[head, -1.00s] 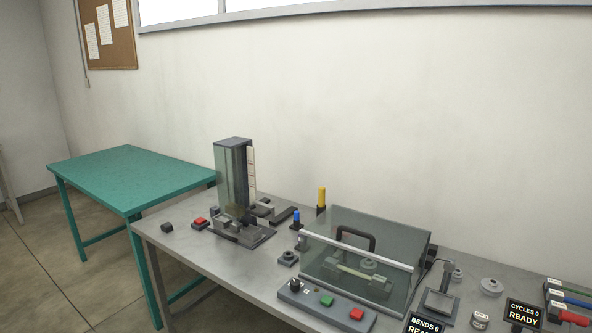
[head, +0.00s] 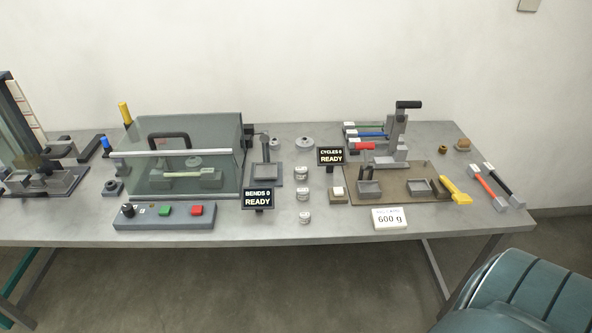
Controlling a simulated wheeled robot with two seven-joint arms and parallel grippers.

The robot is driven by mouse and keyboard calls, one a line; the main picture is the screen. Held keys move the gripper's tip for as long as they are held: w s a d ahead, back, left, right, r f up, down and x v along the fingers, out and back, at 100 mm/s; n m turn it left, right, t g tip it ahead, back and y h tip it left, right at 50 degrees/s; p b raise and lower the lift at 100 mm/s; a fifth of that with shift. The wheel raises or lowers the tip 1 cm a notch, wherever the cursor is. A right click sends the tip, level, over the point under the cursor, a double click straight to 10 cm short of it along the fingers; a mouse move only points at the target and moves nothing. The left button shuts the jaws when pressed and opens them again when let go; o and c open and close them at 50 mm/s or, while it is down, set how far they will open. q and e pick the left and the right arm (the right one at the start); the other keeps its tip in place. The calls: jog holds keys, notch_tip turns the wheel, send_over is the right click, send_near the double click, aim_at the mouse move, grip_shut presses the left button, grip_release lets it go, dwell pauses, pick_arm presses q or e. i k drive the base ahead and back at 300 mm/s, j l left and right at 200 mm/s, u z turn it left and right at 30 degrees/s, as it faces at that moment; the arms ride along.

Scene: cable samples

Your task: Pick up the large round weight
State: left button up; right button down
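Neither of my grippers is in view. Nothing covers the large disc.
A glass-covered test box (head: 190,120) stands to the left, with a button panel (head: 165,216) in front. The "CYCLES 0 READY" display (head: 331,156) is close right of the disc. A lever fixture (head: 400,130) stands further right. A "600 g" card (head: 389,218) is at the front edge.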

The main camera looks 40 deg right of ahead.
aim_at(301, 171)
jog(key=l+z, duration=0.2)
jog(key=l, duration=0.2)
jog(key=i+l+z, duration=0.2)
jog(key=l, duration=0.2)
jog(key=l+z, duration=0.2)
jog(key=l, duration=0.25)
jog(key=i+l+z, duration=0.2)
jog(key=l, duration=0.15)
jog(key=i+l+z, duration=0.2)
jog(key=l, duration=0.15)
